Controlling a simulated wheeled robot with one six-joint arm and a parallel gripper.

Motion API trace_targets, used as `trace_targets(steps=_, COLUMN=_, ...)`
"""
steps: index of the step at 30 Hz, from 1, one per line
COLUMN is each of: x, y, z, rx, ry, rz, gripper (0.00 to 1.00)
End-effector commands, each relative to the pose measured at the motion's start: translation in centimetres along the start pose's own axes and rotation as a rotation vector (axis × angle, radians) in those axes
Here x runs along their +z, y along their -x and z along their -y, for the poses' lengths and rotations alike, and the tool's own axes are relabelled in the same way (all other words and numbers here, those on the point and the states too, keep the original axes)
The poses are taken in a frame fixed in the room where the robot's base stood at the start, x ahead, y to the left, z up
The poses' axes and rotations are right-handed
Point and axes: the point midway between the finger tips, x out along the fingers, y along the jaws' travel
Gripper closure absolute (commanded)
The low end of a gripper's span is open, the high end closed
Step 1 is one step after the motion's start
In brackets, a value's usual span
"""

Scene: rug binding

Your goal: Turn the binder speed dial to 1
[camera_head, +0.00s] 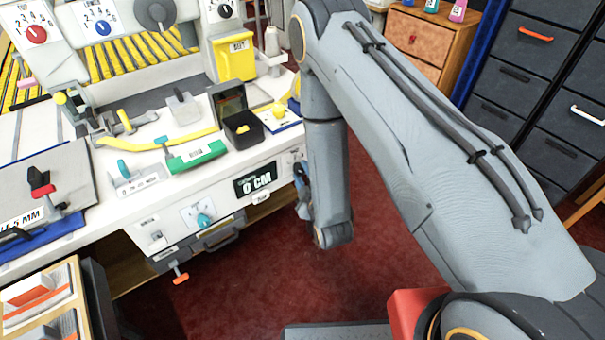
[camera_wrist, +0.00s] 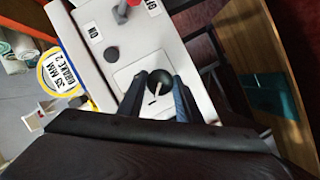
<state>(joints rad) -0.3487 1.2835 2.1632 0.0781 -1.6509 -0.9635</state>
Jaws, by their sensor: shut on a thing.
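In the wrist view a dark round dial (camera_wrist: 159,78) with a white pointer mark sits on a pale square plate. My gripper (camera_wrist: 160,92) has its two dark blue fingers on either side of this dial, shut on it. The numbers around the dial cannot be read, so its setting is unclear. In the head view my gripper (camera_head: 302,186) is at the right end of the bench front, partly hidden by my arm. The dial it holds is hidden there.
A switch with a red part (camera_wrist: 121,12) and a black button (camera_wrist: 111,54) are near the dial. The white bench (camera_head: 110,225) carries a teal dial (camera_head: 204,220) and a "0 CM" display (camera_head: 256,180). Red floor (camera_head: 240,280) is clear in front.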

Motion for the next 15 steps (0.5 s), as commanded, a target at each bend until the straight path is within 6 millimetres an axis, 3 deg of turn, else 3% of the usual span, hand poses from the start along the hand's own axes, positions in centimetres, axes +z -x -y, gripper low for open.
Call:
trace_targets(steps=12, x=0.03, y=0.05, z=0.07, rx=0.001, ry=0.008, rz=0.001, gripper=0.91)
trace_targets(steps=13, x=0.02, y=0.05, z=0.07, rx=0.001, ry=0.008, rz=0.001, gripper=0.66)
trace_targets(steps=15, x=0.02, y=0.04, z=0.07, rx=0.001, ry=0.007, rz=0.0, gripper=0.54)
